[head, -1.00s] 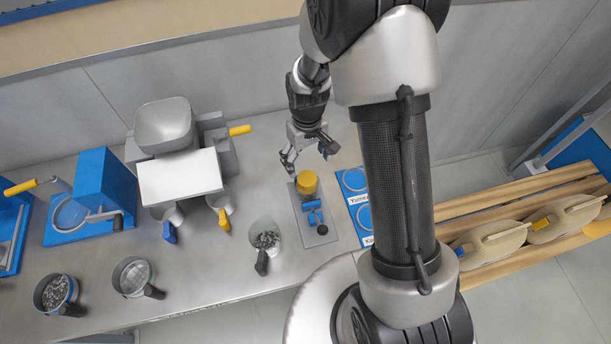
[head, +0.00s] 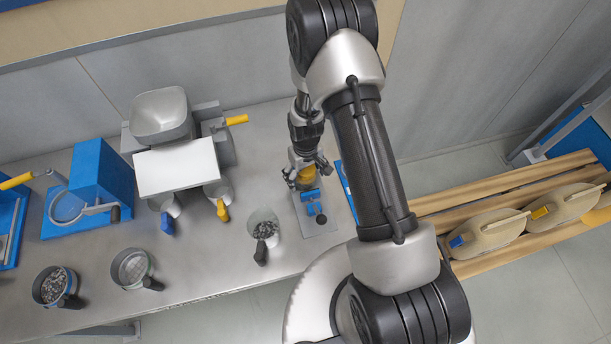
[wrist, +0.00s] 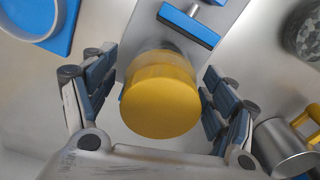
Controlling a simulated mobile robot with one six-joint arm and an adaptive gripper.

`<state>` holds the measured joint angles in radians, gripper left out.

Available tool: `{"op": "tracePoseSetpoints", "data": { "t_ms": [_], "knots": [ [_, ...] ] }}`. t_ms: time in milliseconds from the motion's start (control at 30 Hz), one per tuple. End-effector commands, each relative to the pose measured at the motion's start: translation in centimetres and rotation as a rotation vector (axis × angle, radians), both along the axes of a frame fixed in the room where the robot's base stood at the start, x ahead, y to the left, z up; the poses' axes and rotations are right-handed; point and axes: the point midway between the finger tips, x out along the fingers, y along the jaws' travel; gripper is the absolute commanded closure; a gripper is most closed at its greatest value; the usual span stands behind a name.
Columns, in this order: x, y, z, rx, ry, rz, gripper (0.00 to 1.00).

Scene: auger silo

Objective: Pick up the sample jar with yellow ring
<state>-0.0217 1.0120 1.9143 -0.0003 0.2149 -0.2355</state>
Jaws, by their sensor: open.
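A jar with a round yellow top (head: 305,174) stands on a grey plate (head: 318,222) beside a blue clamp (head: 312,197). In the wrist view the yellow top (wrist: 161,103) fills the middle, with a clear body partly showing behind it. A ring below the top cannot be made out. My gripper (head: 307,180) is open around the jar. In the wrist view one finger of my gripper (wrist: 161,82) is on each side of the yellow top, with a gap on both sides. In the head view the fingers partly hide the jar.
Left of the plate stands a jug of dark grains (head: 263,229). A blue board (head: 346,185) lies just right.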

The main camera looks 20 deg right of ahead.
Motion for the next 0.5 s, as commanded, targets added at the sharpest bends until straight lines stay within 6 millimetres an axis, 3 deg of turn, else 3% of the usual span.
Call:
{"op": "tracePoseSetpoints", "data": {
  "t_ms": [100,333,500],
  "knots": [
    [-0.06,0.00,-1.00,0.000,0.001,0.000,0.22],
    [-0.01,0.01,-1.06,0.000,0.000,0.000,0.22],
    [-0.02,0.00,-1.04,0.000,0.000,0.000,0.33]
  ]
}}
